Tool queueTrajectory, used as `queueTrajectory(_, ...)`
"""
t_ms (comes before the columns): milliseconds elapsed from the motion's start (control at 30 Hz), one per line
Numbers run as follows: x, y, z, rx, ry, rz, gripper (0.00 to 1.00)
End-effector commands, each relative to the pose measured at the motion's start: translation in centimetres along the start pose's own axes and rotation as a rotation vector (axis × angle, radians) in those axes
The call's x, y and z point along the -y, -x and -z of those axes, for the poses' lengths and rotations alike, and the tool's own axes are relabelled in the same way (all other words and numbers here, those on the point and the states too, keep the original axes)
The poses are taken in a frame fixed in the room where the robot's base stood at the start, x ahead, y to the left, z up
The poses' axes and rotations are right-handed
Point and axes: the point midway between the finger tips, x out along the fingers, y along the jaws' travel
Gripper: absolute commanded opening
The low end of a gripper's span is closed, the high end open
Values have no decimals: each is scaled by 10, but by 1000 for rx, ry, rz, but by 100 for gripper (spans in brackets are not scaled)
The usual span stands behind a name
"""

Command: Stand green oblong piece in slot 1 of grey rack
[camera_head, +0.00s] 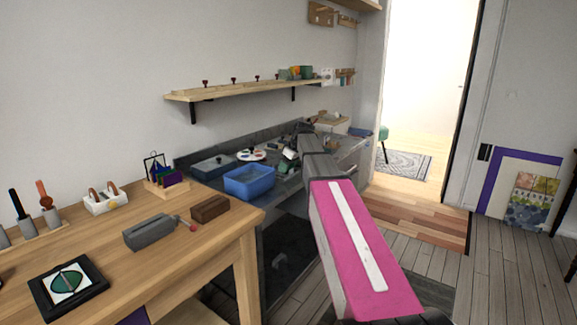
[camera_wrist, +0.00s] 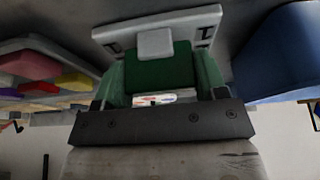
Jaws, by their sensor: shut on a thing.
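My gripper (camera_head: 288,162) is over the dark grey counter, at the far end of my pink arm, and is small in the head view. In the wrist view my gripper (camera_wrist: 160,98) is shut on a dark green piece (camera_wrist: 158,72), with lighter green parts at both sides. A pale grey block (camera_wrist: 153,42) overlaps the green piece's upper edge in the picture. Behind it is a pale plate (camera_wrist: 112,34) with dark marks; I cannot tell whether this is the grey rack or whether anything touches it.
A blue tub (camera_head: 250,181) stands on the counter's front left, with a white palette (camera_head: 252,155) behind it. A wooden table (camera_head: 215,235) at left holds a grey box (camera_head: 149,232), a brown block (camera_head: 210,208) and a framed picture (camera_head: 68,282). A shelf (camera_head: 240,88) hangs above the counter.

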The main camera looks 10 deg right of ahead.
Motion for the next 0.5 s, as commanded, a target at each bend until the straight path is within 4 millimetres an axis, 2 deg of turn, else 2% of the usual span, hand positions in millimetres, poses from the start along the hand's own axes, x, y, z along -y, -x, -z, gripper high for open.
queueTrajectory(500, 0, -6, -2, -1, 0, -1, 40)
